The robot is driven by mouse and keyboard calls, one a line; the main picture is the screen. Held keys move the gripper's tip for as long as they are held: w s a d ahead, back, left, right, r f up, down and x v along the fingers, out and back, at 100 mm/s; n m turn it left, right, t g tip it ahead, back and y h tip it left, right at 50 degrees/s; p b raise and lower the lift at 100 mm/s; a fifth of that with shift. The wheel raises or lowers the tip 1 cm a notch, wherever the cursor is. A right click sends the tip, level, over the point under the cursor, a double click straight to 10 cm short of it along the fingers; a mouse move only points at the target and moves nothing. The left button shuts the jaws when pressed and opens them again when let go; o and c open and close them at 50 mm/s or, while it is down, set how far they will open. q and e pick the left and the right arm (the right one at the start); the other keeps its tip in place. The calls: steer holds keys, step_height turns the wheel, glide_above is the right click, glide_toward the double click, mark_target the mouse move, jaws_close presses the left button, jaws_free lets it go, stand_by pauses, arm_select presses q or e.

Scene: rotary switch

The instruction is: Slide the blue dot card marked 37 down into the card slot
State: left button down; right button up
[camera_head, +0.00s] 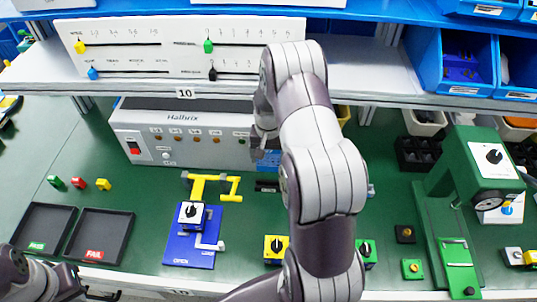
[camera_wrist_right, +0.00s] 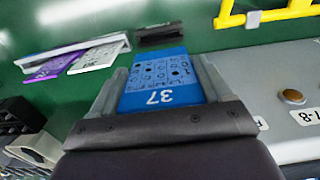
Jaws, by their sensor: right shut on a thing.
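My right gripper (camera_wrist_right: 158,72) is shut on the blue dot card (camera_wrist_right: 160,96) marked 37. In the right wrist view the card lies between the two grey fingers, its number upside down in the picture. A dark block (camera_wrist_right: 161,33) lies beyond the card's far end; a black block also shows in the head view (camera_head: 267,186). I cannot tell whether it is the card slot. Only my left arm shows at lower left.
The grey Halbrix box (camera_head: 190,140) stands behind. A yellow bracket (camera_head: 213,184) and blue switch fixture (camera_head: 190,250) stand left of my right arm. A green press (camera_head: 450,200) stands at right. White and purple cards (camera_wrist_right: 75,60) lie left in the wrist view.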

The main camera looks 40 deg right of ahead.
mark_target(269, 171)
step_height(269, 171, down, 6)
steer(key=b, duration=0.3)
steer(key=shift+r+b, duration=0.25)
steer(key=shift+b, duration=0.05)
steer(key=shift+f, duration=0.2)
steer(key=shift+r+p, duration=0.1)
steer(key=shift+p, duration=0.25)
stand_by(0.9)
steer(key=shift+f+b, duration=1.2)
steer(key=shift+f, duration=0.7)
steer(key=o, duration=1)
steer(key=shift+c, duration=0.2)
step_height(269, 171, up, 13)
steer(key=shift+f+b, duration=0.15)
steer(key=shift+b, duration=0.4)
